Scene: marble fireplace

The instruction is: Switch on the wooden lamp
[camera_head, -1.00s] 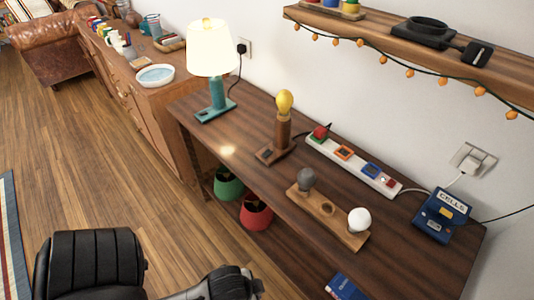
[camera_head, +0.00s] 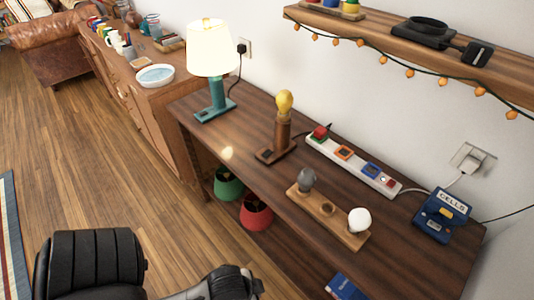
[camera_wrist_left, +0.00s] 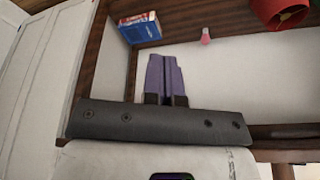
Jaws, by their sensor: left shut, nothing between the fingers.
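The wooden lamp (camera_head: 283,131) stands on the dark wooden table, with an upright post on a flat base. Its yellow bulb (camera_head: 284,104) shows no clear glow. A small dark switch (camera_head: 267,154) sits on the left end of the base. My left gripper (camera_wrist_left: 166,78) shows in the left wrist view, its purple fingers together and empty. It is apart from the lamp, which is not in that view. In the head view only dark arm parts show at the bottom, and I see no fingers. My right gripper is not in view.
A lit teal lamp (camera_head: 215,98) stands behind to the left. A white power strip (camera_head: 352,166), a wooden bulb holder (camera_head: 328,217) and a blue box (camera_head: 440,215) are on the table.

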